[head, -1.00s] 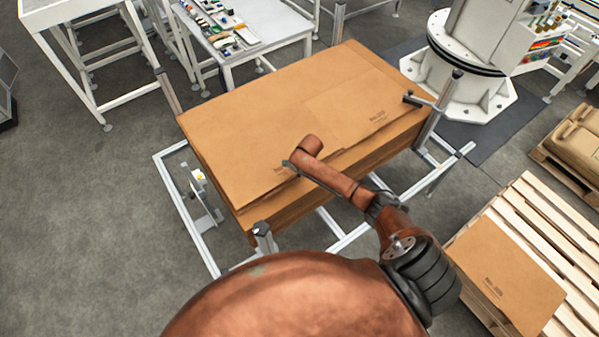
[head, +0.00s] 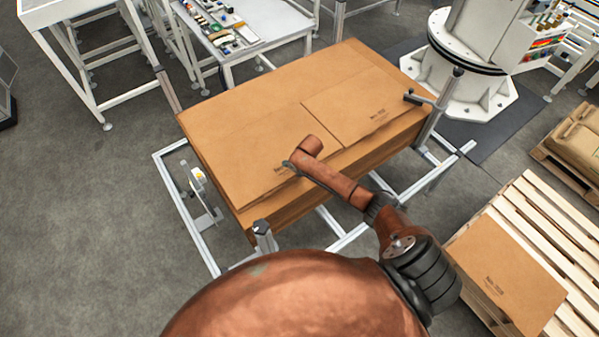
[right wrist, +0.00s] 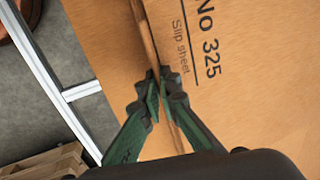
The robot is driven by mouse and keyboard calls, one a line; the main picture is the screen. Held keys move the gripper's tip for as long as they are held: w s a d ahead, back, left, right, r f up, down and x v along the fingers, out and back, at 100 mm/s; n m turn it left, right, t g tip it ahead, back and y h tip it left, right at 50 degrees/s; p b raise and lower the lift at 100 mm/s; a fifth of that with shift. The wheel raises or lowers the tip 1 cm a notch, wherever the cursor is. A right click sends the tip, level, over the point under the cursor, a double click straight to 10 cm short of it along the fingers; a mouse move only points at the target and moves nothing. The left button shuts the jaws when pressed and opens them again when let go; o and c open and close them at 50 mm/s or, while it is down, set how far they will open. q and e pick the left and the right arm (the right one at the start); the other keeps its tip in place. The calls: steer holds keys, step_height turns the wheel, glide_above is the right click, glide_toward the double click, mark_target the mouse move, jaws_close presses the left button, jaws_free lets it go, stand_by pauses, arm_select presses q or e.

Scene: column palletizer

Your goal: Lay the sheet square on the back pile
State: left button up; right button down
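A broad pile of brown cardboard sheets (head: 225,115) stands in the metal frame in the head view. A smaller printed sheet (head: 352,100) lies flat on its right part, near the back right post. My right gripper (head: 291,164) is at the pile's near edge, beside another print; its fingers are mostly hidden by my wrist in the head view. In the right wrist view, the green fingers (right wrist: 161,88) close on the edge of a slip sheet (right wrist: 240,75) marked No 325. A brown surface shows beyond that edge. My left gripper is not in view.
Posts stand at the pile's corners, one at the right (head: 440,105) with a side arm, one at the front (head: 263,236). A wooden pallet (head: 530,215) with a printed sheet (head: 508,275) is at right. A white machine base (head: 460,85) stands behind.

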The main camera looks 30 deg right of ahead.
steer(key=shift+f, duration=0.55)
steer(key=c, duration=2.1)
jaws_free()
steer(key=shift+r, duration=0.1)
